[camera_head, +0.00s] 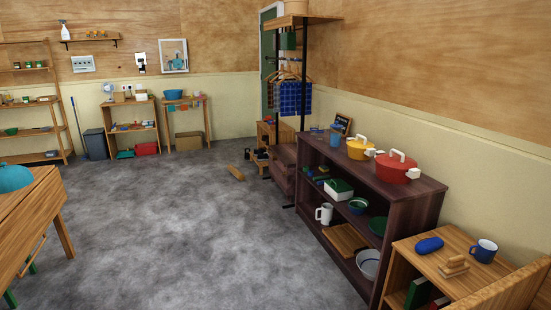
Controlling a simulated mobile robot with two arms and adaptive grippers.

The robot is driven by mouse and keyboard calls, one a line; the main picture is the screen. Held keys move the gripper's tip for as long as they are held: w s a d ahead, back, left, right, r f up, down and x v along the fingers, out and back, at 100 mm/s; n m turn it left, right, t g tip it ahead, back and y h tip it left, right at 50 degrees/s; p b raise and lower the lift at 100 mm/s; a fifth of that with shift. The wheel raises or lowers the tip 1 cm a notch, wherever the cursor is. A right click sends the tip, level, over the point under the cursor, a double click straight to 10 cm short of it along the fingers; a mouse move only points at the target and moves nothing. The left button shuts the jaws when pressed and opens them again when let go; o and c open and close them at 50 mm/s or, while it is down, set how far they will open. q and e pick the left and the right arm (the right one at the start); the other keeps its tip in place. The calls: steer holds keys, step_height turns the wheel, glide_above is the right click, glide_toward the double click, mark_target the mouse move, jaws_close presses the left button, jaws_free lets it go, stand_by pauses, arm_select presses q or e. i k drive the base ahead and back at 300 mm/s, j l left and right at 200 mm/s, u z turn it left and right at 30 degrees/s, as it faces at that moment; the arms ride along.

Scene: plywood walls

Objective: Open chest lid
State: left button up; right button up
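A reddish-brown, box-like piece (281,173) stands on the floor by the right wall, just beyond the dark shelf unit and below the coat rack. It looks like the chest, and its top appears down, but it is small and partly hidden by the shelf unit, so I cannot be sure. Neither of my grippers is in view.
The dark shelf unit (403,200) along the right wall carries a yellow pot (360,149) and a red pot (397,168). A wooden table (32,210) stands at the left. The grey floor between is clear.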

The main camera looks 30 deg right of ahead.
mark_target(287, 153)
steer(key=i+j, duration=0.15)
steer(key=i, duration=0.65)
steer(key=i+l+z, duration=0.1)
steer(key=i+z, duration=0.15)
steer(key=i, duration=0.9)
steer(key=i+j+z, duration=0.1)
steer(key=i+z, duration=0.2)
steer(key=i, duration=0.9)
steer(key=i+z, duration=0.2)
steer(key=i, duration=0.3)
steer(key=i+z, duration=0.15)
steer(key=i, duration=0.3)
steer(key=i+z, duration=0.2)
steer(key=i, duration=0.3)
steer(key=i+j+z, duration=0.15)
steer(key=i, duration=0.3)
steer(key=i+j+z, duration=0.2)
steer(key=i, duration=0.3)
